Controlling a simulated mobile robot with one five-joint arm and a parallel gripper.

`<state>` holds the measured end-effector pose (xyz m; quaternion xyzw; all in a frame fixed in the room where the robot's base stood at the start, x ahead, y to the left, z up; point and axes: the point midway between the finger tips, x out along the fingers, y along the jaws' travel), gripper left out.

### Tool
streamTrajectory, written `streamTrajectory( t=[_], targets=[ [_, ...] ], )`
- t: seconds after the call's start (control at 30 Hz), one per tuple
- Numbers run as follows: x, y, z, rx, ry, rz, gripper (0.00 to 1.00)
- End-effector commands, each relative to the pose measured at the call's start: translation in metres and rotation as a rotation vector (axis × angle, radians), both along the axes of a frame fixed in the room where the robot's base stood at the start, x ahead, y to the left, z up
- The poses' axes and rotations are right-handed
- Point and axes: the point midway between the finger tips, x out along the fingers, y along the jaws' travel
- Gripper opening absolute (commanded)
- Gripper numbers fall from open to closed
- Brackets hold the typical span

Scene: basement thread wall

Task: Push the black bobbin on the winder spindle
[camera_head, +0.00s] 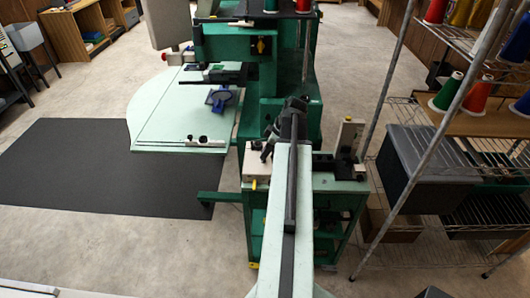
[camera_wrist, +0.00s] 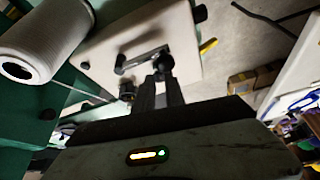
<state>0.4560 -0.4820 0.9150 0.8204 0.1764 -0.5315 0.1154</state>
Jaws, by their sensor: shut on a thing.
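In the wrist view my gripper (camera_wrist: 165,88) is shut, with a small dark round thing at its fingertips that looks like the black bobbin (camera_wrist: 162,63). The bobbin is in front of the cream winder block (camera_wrist: 120,35). A dark rod (camera_wrist: 143,57) with a rounded end lies across the block's face, just left of the bobbin. I cannot tell whether the bobbin is around the spindle or only beside it. In the head view my gripper (camera_head: 268,148) is small and dark beside the cream winder block (camera_head: 256,168); the bobbin cannot be made out there.
A white thread cone (camera_wrist: 50,38) is at the upper left of the wrist view. The green machine (camera_head: 225,45) with its pale table (camera_head: 185,110) stands behind and left. A wire rack (camera_head: 480,160) with thread cones stands right. A dark mat (camera_head: 100,165) lies on the floor at left.

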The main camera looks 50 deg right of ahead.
Motion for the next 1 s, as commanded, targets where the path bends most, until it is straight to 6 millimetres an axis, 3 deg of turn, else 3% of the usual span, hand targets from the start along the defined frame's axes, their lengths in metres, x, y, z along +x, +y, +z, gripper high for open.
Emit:
streamTrajectory(
  t=[0.73, 0.77, 0.83, 1.0],
  targets=[
    [-0.0002, 0.0010, -0.0043, 0.000, 0.000, 0.002, 0.00],
    [-0.0002, 0.0010, -0.0043, 0.000, 0.000, 0.002, 0.23],
    [-0.0001, 0.0011, -0.0042, 0.000, 0.000, 0.002, 0.40],
    [0.0001, 0.0012, -0.0042, 0.000, 0.000, 0.002, 0.40]
  ],
)
